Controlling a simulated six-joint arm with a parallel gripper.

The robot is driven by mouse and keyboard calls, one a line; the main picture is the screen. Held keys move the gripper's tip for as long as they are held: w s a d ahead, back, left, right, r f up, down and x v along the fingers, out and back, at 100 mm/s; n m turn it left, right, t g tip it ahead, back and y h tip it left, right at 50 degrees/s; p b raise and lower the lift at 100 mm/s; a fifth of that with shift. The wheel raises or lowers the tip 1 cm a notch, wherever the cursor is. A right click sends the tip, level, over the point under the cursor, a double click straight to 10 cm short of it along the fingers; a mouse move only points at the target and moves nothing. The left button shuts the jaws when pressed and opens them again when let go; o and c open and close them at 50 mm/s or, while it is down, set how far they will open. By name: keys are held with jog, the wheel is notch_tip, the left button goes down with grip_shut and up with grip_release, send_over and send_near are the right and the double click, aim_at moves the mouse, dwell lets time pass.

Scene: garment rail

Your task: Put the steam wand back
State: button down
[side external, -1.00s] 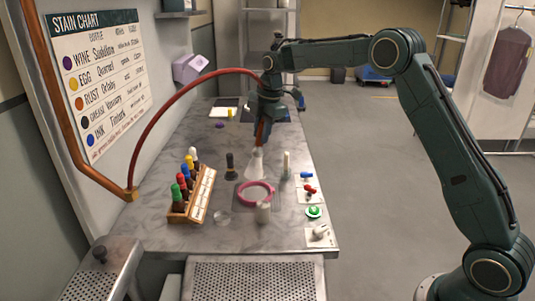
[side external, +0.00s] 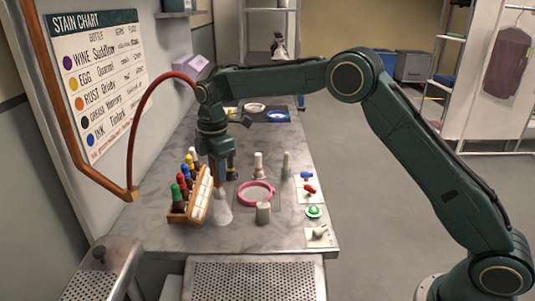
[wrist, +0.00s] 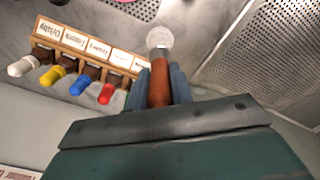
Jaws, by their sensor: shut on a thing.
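My gripper (side external: 221,178) is shut on the steam wand, whose red-brown handle (wrist: 159,86) shows between the blue fingers in the wrist view. In the side view the fingers mostly hide the wand. A pale cone (side external: 220,210), seemingly steam, spreads below it just right of the bottle rack. The red hose (side external: 140,115) arcs from the copper pipe (side external: 82,150) on the wall towards my wrist. A pale disc (wrist: 160,37) lies beyond the wand in the wrist view; I cannot tell whether it is a dish or steam. No wand holder is clearly visible.
The wooden bottle rack (side external: 202,197) with several coloured caps stands close left of my gripper. A pink hoop (side external: 257,193), a grey cylinder (side external: 263,213) and a pale bottle (side external: 258,165) stand to the right. A perforated tray (side external: 255,280) is at the front.

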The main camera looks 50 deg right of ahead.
aim_at(218, 185)
jog(key=shift+a+f, duration=0.15)
jog(key=shift+f, duration=0.05)
jog(key=shift+f, duration=2.05)
jog(key=shift+f, duration=1.3)
dwell(1.9)
jog(key=c, duration=0.8)
grip_release()
jog(key=shift+c, duration=0.2)
jog(key=shift+r, duration=0.2)
jog(key=shift+r, duration=3.55)
